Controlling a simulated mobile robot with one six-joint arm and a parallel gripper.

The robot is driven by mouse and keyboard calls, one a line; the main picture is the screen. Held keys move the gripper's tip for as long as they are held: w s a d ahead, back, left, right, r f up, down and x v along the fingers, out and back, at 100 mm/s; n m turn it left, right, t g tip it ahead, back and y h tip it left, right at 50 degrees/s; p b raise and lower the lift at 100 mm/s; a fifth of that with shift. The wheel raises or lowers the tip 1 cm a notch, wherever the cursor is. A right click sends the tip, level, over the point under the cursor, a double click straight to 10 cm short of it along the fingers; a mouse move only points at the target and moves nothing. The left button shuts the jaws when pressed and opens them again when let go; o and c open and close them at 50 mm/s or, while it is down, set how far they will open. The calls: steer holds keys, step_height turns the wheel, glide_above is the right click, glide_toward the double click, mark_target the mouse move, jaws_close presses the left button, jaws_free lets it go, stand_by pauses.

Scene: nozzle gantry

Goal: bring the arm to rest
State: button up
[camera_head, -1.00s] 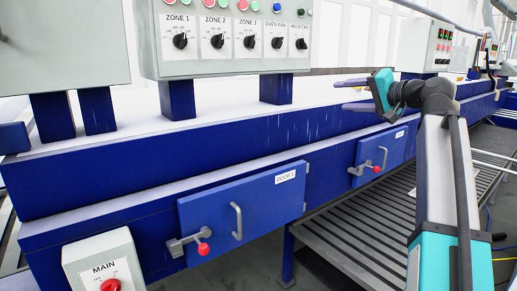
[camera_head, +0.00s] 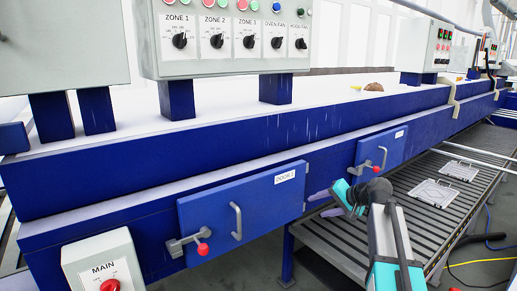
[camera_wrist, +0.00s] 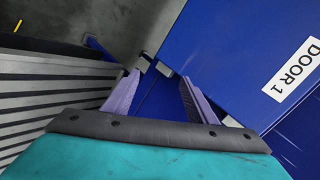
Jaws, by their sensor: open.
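My gripper (camera_head: 322,203) is in the head view, low in front of the blue oven side, just right of the door marked DOOR 1 (camera_head: 245,212). Its two purple fingers are apart with nothing between them. In the wrist view my gripper (camera_wrist: 158,95) also shows open and empty, with the blue oven frame behind the gap. DOOR 1 (camera_wrist: 240,55) fills the upper right of that view. My arm reaches up from the lower right of the head view, bent at the wrist.
A slatted conveyor (camera_head: 390,218) runs beneath and right of my gripper, carrying wire trays (camera_head: 437,193). A second blue door (camera_head: 380,155) with a red-knobbed latch is behind. A control panel (camera_head: 225,40) stands above, and a MAIN switch box (camera_head: 105,265) is lower left.

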steer(key=s+a+f+n+g+h, duration=0.1)
steer(key=s+a+f+g, duration=0.1)
steer(key=s+f, duration=0.8)
steer(key=s+a+f+g+h, duration=0.1)
steer(key=s+a+f+g, duration=0.15)
steer(key=f, duration=1.35)
steer(key=s+a+f+n+g+h, duration=0.1)
steer(key=s+a+f+g, duration=0.15)
steer(key=s+f, duration=0.75)
steer(key=s+f+n+g+h, duration=0.1)
steer(key=s+f+g, duration=0.1)
steer(key=s+f, duration=0.5)
steer(key=s+f+n+g+h, duration=0.1)
steer(key=s+f+g, duration=0.1)
steer(key=s+f, duration=0.5)
steer(key=s+d+f+n+g+h, duration=0.1)
steer(key=s+f, duration=0.6)
steer(key=s, duration=0.9)
steer(key=shift+f+n+g+h, duration=0.15)
steer(key=shift+n+g+h, duration=0.15)
steer(key=shift+n+g, duration=0.35)
steer(key=shift+d, duration=0.1)
steer(key=c, duration=0.5)
steer(key=shift+c, duration=0.2)
